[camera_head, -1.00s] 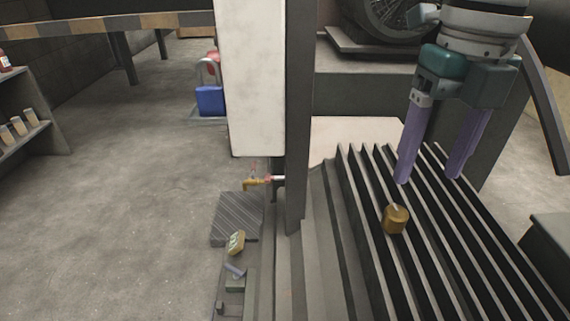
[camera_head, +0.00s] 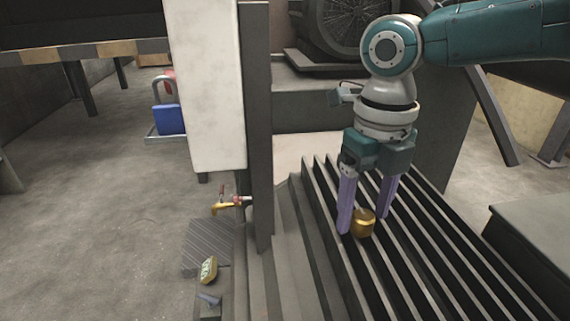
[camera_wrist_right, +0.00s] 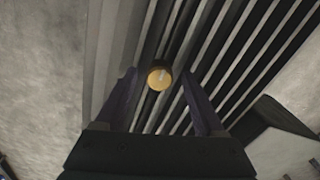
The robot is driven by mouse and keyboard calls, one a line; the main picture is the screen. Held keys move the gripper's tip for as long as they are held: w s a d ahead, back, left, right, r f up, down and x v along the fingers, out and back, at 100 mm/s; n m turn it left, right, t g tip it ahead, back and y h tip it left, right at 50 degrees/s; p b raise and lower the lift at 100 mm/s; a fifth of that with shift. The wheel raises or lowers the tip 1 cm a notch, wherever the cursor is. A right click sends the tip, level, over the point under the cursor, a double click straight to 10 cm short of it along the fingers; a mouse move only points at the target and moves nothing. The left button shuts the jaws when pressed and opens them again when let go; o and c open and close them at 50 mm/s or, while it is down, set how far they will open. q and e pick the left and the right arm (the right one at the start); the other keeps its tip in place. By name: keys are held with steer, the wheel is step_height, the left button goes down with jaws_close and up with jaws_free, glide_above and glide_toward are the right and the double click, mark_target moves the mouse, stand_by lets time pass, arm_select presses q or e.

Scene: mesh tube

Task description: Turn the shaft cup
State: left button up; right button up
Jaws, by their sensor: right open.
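The shaft cup, a small brass-coloured cylinder (camera_head: 363,223), sits on the dark ridged slats in the head view. It also shows in the right wrist view as a round yellow top with a pale mark (camera_wrist_right: 160,78). My right gripper (camera_head: 364,224) is open, its purple fingers pointing down at the slats. In the head view the left finger is beside the cup and the right finger is a little behind it. In the wrist view the cup lies between the two fingertips, with a gap on each side. My left gripper is not in view.
The dark parallel slats (camera_head: 440,268) fill the right of centre. A white panel and a dark post (camera_head: 258,130) stand just left of them. A yellow tap (camera_head: 229,205) juts out beside the post. A yellow device (camera_head: 208,270) lies lower left. Open floor is at left.

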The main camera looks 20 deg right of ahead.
jaws_close()
stand_by(0.5)
